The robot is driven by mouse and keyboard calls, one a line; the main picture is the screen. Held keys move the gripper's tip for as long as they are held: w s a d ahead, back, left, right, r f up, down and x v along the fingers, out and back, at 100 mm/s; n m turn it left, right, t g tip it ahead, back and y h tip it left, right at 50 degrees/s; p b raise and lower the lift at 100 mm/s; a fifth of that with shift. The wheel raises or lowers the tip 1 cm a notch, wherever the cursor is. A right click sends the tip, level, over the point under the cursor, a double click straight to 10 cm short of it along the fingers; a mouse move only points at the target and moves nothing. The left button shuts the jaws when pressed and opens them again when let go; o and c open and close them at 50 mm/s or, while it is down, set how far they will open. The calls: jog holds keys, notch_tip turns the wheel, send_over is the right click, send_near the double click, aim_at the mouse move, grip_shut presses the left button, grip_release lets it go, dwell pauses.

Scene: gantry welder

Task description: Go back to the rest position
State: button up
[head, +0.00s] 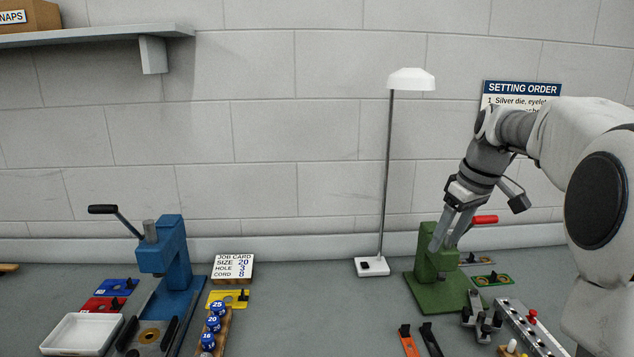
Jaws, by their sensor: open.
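My gripper (446,241) is in the right half of the head view, at the end of my arm, which reaches in from the right edge. Its two grey fingers point down and to the left, with a gap between them and nothing visible in it. In the picture they overlap the upper part of the green press (440,291); I cannot tell whether they touch it. The press's red-handled lever (485,219) shows just right of the fingers. The press's top is partly hidden behind my fingers.
A white lamp (411,79) stands left of my gripper. A blue press (174,253), job card (233,267), white tray (82,334) and blue numbered pieces (213,323) are at left. Orange-handled tool (408,341) and metal rack (530,326) lie in front. Centre bench is clear.

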jog(key=s+a+f+m+t+h, duration=0.1)
jog(key=s+a+m, duration=0.2)
jog(key=s, duration=1.1)
jog(key=s+a+f+m+t, duration=0.2)
jog(key=s+a, duration=0.5)
jog(key=s, duration=0.7)
jog(key=shift+f+m+h+p, duration=0.15)
jog(key=shift+m+h+p, duration=0.25)
jog(key=shift+m, duration=0.1)
